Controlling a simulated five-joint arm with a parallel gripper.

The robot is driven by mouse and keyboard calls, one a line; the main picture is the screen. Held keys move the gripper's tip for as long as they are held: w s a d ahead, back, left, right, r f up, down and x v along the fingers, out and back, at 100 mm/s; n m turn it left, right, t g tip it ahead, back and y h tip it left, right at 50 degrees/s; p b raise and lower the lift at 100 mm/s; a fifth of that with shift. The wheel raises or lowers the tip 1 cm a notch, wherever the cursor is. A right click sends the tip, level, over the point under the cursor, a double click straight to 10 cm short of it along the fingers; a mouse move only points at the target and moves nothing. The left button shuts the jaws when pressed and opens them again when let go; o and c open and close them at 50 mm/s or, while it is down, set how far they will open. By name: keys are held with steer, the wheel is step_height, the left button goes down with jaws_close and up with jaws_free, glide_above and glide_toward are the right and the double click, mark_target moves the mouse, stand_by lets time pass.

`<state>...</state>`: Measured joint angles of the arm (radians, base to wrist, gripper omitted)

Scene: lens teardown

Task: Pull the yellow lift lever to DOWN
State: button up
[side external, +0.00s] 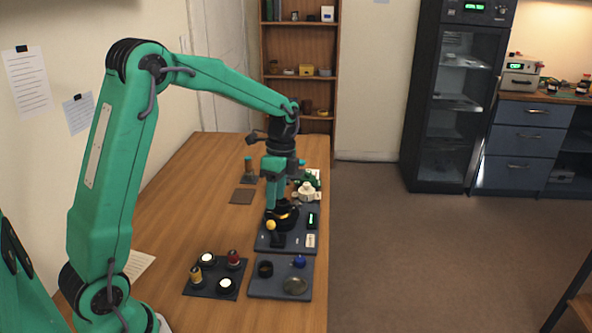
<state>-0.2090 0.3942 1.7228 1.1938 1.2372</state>
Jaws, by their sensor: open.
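The yellow lift lever, seen by its yellow knob (271,226), stands at the left part of a dark panel (262,245) on the wooden table. My gripper (277,206) points down over the panel, just behind and above the yellow knob. Its jaws are open. A black round part (290,220) lies under the fingers, and the fingers hide part of it. I cannot tell whether the fingers touch anything. The lever's position marks are too small to read.
A green display (311,219) and a pale label (310,240) are on the panel's right side. In front are a tray with small parts (265,290) and another with several knobs (207,287). A green-and-white device (307,190) stands behind. The table's left side is mostly clear.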

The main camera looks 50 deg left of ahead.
mark_target(271, 221)
steer(key=shift+r, duration=0.3)
steer(key=n, duration=0.4)
steer(key=n+t, duration=0.1)
steer(key=n, duration=0.1)
steer(key=shift+s+a, duration=0.1)
steer(key=shift+s, duration=0.3)
steer(key=n, duration=0.4)
steer(key=shift+s, duration=0.25)
steer(key=n, duration=0.2)
steer(key=n+t, duration=0.1)
steer(key=n, duration=0.1)
steer(key=shift+s+a, duration=0.1)
steer(key=shift+s, duration=0.1)
steer(key=shift+f, duration=3.9)
jaws_close()
